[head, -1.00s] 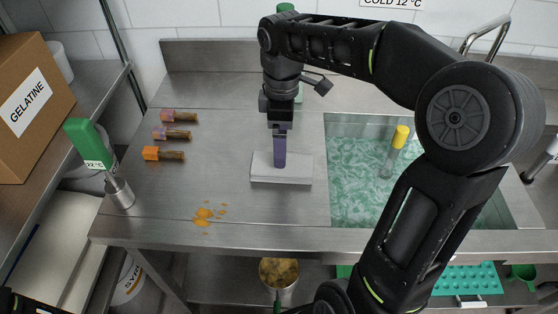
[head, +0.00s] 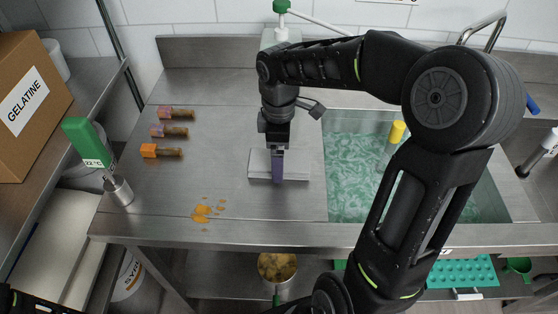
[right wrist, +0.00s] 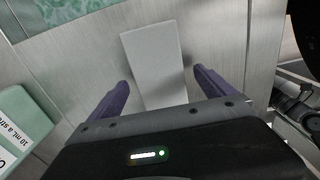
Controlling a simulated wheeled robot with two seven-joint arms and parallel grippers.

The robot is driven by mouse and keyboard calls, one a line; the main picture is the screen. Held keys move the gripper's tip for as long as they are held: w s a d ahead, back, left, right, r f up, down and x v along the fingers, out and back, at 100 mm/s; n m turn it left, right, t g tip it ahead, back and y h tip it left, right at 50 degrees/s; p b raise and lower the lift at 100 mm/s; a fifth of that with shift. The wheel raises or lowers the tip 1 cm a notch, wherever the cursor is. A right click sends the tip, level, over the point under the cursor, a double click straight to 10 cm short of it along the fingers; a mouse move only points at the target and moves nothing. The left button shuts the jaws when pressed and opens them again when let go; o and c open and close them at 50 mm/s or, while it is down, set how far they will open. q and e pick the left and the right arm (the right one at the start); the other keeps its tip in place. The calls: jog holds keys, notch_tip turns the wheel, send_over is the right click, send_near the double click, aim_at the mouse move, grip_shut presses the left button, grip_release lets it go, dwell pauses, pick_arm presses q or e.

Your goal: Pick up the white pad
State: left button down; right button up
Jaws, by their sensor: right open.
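The white pad (head: 297,164) lies flat on the steel counter, left of the cold bath. My right gripper (head: 277,178) points straight down over it, and its purple fingers hide the pad's middle. In the right wrist view the white pad (right wrist: 153,55) runs between the two spread fingers of my right gripper (right wrist: 162,82), with clear gaps on both sides. The gripper is open and holds nothing. My left gripper is not in view.
The cold bath (head: 350,205) with a yellow-capped tube (head: 397,133) is right of the pad. Orange drops (head: 201,210) lie front left. Several coloured-end brown pieces (head: 170,152) lie at left. A green-handled thermometer (head: 84,138) stands in a metal cup (head: 118,191).

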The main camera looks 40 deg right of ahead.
jog(key=shift+f, duration=0.85)
jog(key=c, duration=1.5)
jog(key=shift+o, duration=0.2)
jog(key=shift+r, duration=0.15)
notch_tip(320, 180, up, 10)
jog(key=shift+b, duration=0.3)
jog(key=o, duration=0.8)
jog(key=c, duration=0.6)
